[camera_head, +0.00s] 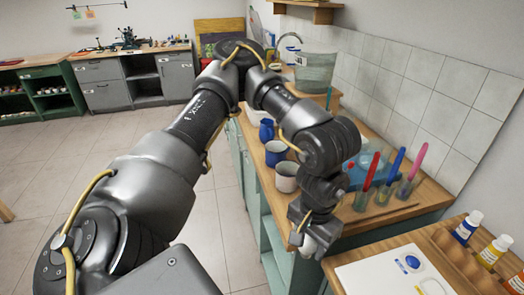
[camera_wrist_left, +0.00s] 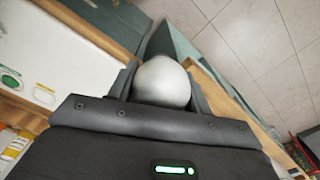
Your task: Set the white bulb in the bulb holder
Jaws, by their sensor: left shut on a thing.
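My left gripper (camera_head: 313,238) hangs over the gap between the counter and the wooden table at the lower right in the head view. In the left wrist view its two fingers (camera_wrist_left: 163,85) are shut on the white bulb (camera_wrist_left: 163,80), a smooth round ball between them. In the head view the bulb is too small and too covered by the gripper to make out clearly. I cannot pick out a bulb holder for certain. A white board (camera_head: 368,272) on the table carries a blue round piece (camera_head: 412,262) and a yellow-ringed piece. My right gripper is not in view.
Small paint bottles (camera_head: 467,228) stand in a wooden rack at the table's right. On the counter are mugs (camera_head: 286,177), glasses with red, blue and pink items (camera_head: 362,199), and a clear tub (camera_head: 315,70). The floor (camera_head: 120,150) at left is clear.

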